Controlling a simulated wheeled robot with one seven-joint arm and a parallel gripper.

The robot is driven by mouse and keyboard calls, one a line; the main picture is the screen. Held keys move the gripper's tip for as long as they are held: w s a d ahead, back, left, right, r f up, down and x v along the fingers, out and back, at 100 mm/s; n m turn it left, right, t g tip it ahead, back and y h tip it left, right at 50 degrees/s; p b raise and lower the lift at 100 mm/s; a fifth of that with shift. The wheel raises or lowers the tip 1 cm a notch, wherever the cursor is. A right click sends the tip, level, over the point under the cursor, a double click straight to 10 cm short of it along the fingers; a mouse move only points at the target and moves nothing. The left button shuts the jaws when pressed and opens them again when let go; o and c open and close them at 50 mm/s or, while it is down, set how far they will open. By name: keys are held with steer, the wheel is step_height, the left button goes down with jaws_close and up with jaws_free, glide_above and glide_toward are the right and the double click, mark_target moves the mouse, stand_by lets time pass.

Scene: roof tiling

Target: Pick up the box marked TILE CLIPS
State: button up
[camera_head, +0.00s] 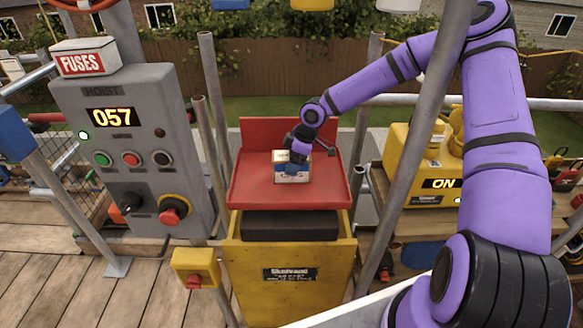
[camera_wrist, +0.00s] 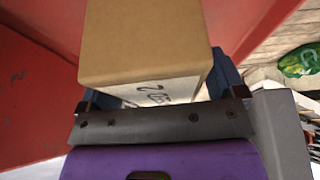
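A small box (camera_head: 281,174) with white and blue printed sides is at the red tray (camera_head: 245,190) on top of the yellow hoist bin. My gripper (camera_head: 294,162) is at the box and covers part of it. In the wrist view the box (camera_wrist: 145,45) shows a plain brown face and a white printed side; only a fragment of print shows, so I cannot read its marking. The blue fingers of my gripper (camera_wrist: 160,88) are on either side of the box, the left one mostly hidden behind it. I cannot tell whether they press on it.
A grey hoist panel (camera_head: 135,185) reading 057 stands left, with a FUSES box (camera_head: 84,58) on top. A yellow machine (camera_head: 415,150) marked ON is on the right. Grey scaffold poles (camera_head: 213,120) flank the tray closely.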

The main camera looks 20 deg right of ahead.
steer(key=c, duration=1.1)
steer(key=shift+c, duration=0.5)
steer(key=shift+r, duration=0.15)
